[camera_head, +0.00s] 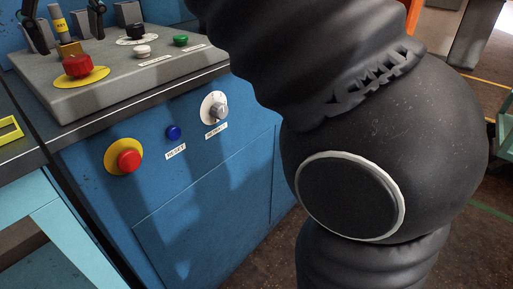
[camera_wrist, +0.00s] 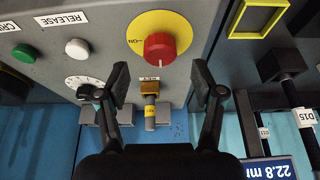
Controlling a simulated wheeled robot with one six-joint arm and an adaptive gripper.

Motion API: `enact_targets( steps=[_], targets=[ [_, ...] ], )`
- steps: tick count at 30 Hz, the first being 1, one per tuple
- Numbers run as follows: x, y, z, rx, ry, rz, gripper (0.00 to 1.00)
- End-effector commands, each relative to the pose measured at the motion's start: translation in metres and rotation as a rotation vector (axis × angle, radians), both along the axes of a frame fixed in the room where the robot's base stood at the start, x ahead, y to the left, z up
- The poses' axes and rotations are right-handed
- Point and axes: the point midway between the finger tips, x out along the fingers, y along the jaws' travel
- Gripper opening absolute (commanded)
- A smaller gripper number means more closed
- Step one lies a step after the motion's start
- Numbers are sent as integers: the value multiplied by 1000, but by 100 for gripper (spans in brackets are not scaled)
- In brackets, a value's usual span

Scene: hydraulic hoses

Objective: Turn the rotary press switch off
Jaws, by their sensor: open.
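Several controls could be the switch, and I cannot tell which one is the rotary press switch. A red knob (camera_head: 77,66) stands on a yellow disc at the left of the grey console top; in the wrist view the red knob (camera_wrist: 160,46) sits by "ON" lettering. A silver rotary knob (camera_head: 218,108) on a white dial is on the blue front panel. A black knob (camera_head: 136,31) on a dial is at the console's back. My gripper (camera_wrist: 162,84) is open and empty in the wrist view, fingers apart, with the red knob beyond its tips.
A brass block with a yellow-tagged key (camera_wrist: 150,95) lies between the fingers in the picture. Green (camera_head: 180,40) and white (camera_head: 142,51) buttons are on the console. The front panel has a red button (camera_head: 129,161) and blue button (camera_head: 173,133). Black levers (camera_head: 34,30) stand at the back.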

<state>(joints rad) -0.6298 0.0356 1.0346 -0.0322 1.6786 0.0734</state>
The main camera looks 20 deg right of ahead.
Motion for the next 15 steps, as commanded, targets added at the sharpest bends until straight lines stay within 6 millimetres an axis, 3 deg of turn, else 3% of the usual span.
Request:
enact_targets(
  steps=[6, 15],
  targets=[
    [-12, -7, 39, 1, -1, 2, 68],
    [-26, -15, 77, 0, 0, 3, 68]
  ],
)
